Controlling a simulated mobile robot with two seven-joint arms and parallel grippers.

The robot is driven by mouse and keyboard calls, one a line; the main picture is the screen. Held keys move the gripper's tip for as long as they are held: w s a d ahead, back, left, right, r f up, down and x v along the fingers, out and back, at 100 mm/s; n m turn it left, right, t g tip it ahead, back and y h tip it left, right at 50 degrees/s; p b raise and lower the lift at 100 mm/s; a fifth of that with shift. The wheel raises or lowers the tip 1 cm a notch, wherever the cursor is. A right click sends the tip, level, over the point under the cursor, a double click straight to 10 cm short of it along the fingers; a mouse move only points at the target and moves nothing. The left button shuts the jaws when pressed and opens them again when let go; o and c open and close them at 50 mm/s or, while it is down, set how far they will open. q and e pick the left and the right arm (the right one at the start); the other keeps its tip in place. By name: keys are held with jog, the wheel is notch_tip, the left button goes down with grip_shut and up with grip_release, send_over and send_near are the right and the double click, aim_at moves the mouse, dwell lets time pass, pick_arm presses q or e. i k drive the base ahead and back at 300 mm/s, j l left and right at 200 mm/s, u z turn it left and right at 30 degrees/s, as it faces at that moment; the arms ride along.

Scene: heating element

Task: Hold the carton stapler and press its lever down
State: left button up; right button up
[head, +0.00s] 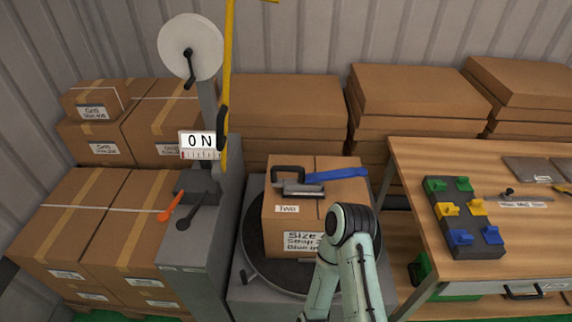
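A tool that looks like the carton stapler (304,190) lies on top of a cardboard carton (285,235), left of the carton's middle. It has a grey metal body and a black loop handle (287,170) at its left end. A long blue bar (337,175), which may be its lever, reaches right from it, slightly raised. I cannot tell how the bar joins the body. A bent pale arm of mine rises in front of the carton, its elbow up, and hides the carton's lower right. Neither gripper shows, and nothing visible touches the tool.
The carton stands on a dark round turntable (253,258). A grey machine column (205,240) with an orange lever (171,205) and an "ON" sign (199,142) stands to its left. A wooden workbench (415,180) with coloured clips is at right. Stacked boxes (90,215) fill the left and back.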

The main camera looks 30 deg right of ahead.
aim_at(350, 173)
jog(key=z, duration=1.45)
jog(key=i+l+u, duration=0.25)
jog(key=l+u, duration=0.25)
jog(key=i+j, duration=0.25)
jog(key=j, duration=0.2)
